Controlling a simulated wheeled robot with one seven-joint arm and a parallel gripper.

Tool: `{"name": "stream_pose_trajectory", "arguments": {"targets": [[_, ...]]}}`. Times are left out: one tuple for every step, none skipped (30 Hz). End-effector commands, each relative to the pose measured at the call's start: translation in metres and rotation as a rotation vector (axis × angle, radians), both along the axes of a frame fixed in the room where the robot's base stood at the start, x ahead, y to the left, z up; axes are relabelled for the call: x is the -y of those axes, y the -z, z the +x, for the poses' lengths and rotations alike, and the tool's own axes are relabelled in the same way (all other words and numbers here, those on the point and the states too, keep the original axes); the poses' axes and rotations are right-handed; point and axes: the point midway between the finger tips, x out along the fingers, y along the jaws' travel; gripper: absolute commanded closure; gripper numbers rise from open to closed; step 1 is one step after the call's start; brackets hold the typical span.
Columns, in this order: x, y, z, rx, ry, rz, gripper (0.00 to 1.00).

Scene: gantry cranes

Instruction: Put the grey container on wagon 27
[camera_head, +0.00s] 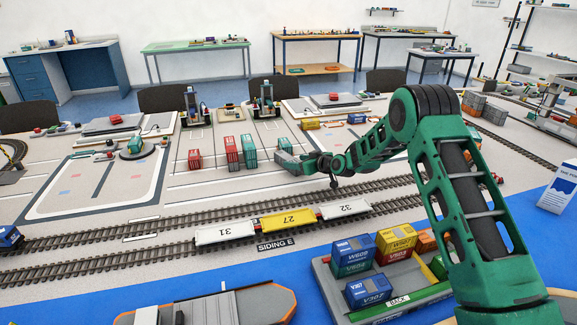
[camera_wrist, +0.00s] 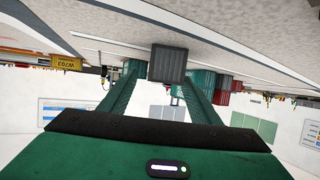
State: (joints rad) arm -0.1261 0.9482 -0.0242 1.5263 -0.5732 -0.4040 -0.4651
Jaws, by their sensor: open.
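The grey container (camera_wrist: 169,63) shows between the tips of my two green fingers in the wrist view. In the head view, the grey container (camera_head: 286,161) is at the end of my arm, on the pale yard surface. My gripper (camera_head: 300,163) is open around or just short of the container; I cannot tell whether the fingers touch it. Wagon 27 (camera_head: 287,223) is yellow and its deck is empty. It stands on the near track between white wagon 31 (camera_head: 226,232) and white wagon 32 (camera_head: 344,209), nearer to me than my gripper.
Red containers (camera_head: 232,152) and teal containers (camera_head: 249,151) stand left of my gripper, with another teal container (camera_head: 285,145) just behind. A tray (camera_head: 336,296) of blue, yellow and other containers sits at the front. Toy gantry cranes (camera_head: 267,104) stand farther back.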

Motion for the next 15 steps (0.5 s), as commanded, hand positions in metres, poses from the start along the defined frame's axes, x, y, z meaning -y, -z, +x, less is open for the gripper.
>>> {"name": "stream_pose_trajectory", "arguments": {"targets": [[-0.002,0.001,0.002,0.0,-0.001,0.0,0.43],[-0.003,0.001,0.003,0.001,-0.001,0.0,0.43],[-0.005,0.002,0.004,0.001,-0.001,0.0,0.43],[-0.007,0.003,0.006,0.001,-0.003,0.0,0.43],[-0.009,0.004,0.008,0.001,-0.003,-0.001,0.43],[-0.013,0.006,0.011,0.001,-0.003,-0.001,0.43],[-0.016,0.008,0.014,0.0,-0.001,0.0,0.43],[-0.019,0.009,0.017,0.002,-0.002,-0.001,0.43],[-0.023,0.011,0.021,0.002,-0.002,-0.001,0.43],[-0.026,0.013,0.024,0.002,-0.002,-0.001,0.43],[-0.027,0.014,0.027,0.0,-0.001,0.0,0.43],[-0.03,0.016,0.03,0.0,-0.001,0.0,0.43],[-0.031,0.017,0.032,0.001,-0.001,-0.001,0.43],[-0.032,0.018,0.034,0.0,0.0,-0.001,0.43],[-0.034,0.019,0.035,0.001,0.0,-0.001,0.43]]}}
